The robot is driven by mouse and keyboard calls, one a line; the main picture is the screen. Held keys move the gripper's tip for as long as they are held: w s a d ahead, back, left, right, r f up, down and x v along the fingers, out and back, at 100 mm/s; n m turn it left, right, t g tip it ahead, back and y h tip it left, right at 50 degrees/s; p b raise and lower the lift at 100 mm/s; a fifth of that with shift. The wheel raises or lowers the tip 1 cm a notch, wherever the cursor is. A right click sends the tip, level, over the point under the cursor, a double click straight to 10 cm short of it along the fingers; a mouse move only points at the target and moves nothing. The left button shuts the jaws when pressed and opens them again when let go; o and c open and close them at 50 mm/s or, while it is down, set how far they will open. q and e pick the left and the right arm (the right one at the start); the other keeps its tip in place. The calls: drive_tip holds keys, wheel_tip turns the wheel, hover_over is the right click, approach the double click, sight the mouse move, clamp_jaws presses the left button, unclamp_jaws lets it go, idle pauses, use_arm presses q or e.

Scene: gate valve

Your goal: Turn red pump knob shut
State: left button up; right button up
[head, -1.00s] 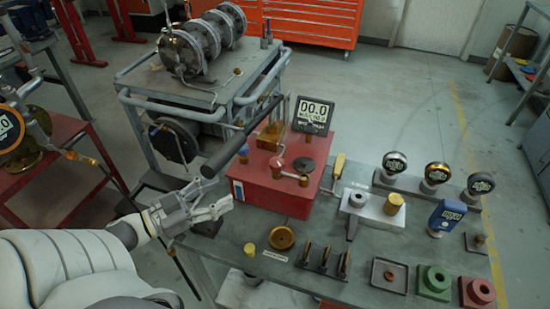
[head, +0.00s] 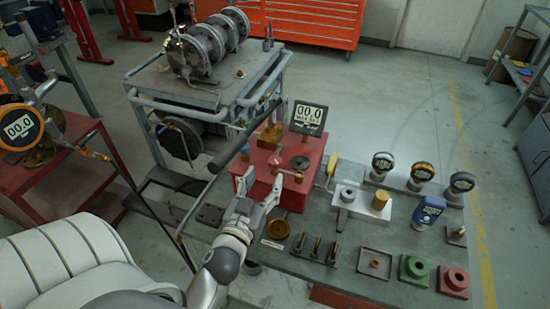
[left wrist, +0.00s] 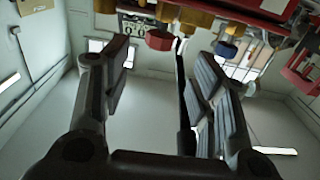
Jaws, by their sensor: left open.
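The red pump box (head: 262,179) stands on the workbench with a black lever handle (head: 229,148), brass fittings and a digital gauge (head: 308,117) reading 00.0. In the left wrist view, a red knob (left wrist: 159,40) shows near the top, ahead of the gap between my fingers, with a blue knob (left wrist: 228,50) to its right. My left gripper (head: 260,187) is open and empty at the near side of the pump; its fingers also show in the wrist view (left wrist: 155,62). The knob appears apart from both fingers. My gripper hides part of the pump's front.
The workbench (head: 330,218) also holds a brass dish (head: 276,229), upright black pieces (head: 316,247), a square tray (head: 374,263), green (head: 415,270) and red (head: 453,281) blocks and several gauges. A metal cart (head: 200,90) stands behind the pump.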

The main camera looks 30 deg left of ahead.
sight(272, 165)
use_arm(q)
drive_tip(key=p+x, duration=0.1)
drive_tip(key=x, duration=0.7)
drive_tip(key=shift+w+a+p, duration=0.1)
drive_tip(key=shift+w+p, duration=0.2)
drive_tip(key=shift+p, duration=0.05)
use_arm(e)
drive_tip(key=shift+w+d+r, duration=0.1)
drive_tip(key=shift+d+r, duration=0.15)
drive_tip(key=shift+r, duration=0.3)
drive_tip(key=shift+d+r, duration=0.25)
drive_tip(key=shift+r, duration=0.25)
use_arm(q)
drive_tip(key=shift+c, duration=0.2)
drive_tip(key=c, duration=1)
